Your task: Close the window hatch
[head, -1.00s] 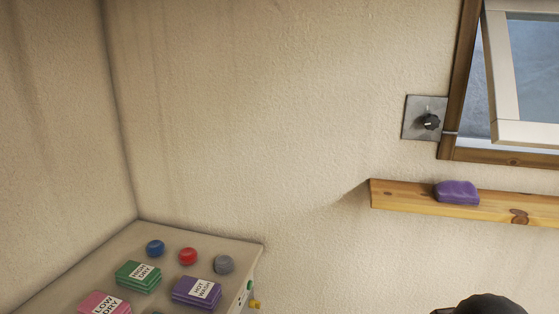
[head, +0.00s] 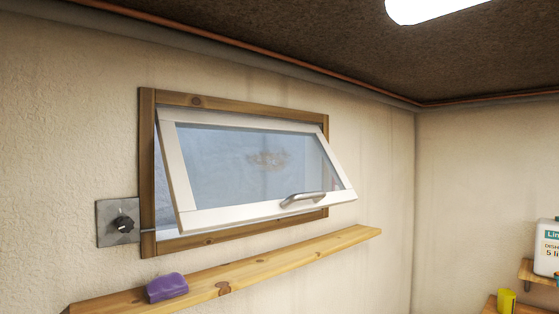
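The window hatch (head: 180,185) is a white-framed pane hinged along its top edge in a brown wooden frame (head: 148,180) on the wall. It stands open, its bottom edge tilted out into the room. A grey metal handle (head: 303,199) sits on its bottom rail, right of the middle. A black knob on a grey plate (head: 122,223) is on the wall at the lower left of the frame. My gripper is not in view.
A wooden shelf (head: 255,278) runs along the wall below the window, with a purple cloth or sponge (head: 167,287) on it. At right, a white bottle (head: 546,248) and a yellow item (head: 506,300) stand on small shelves. The air before the window is clear.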

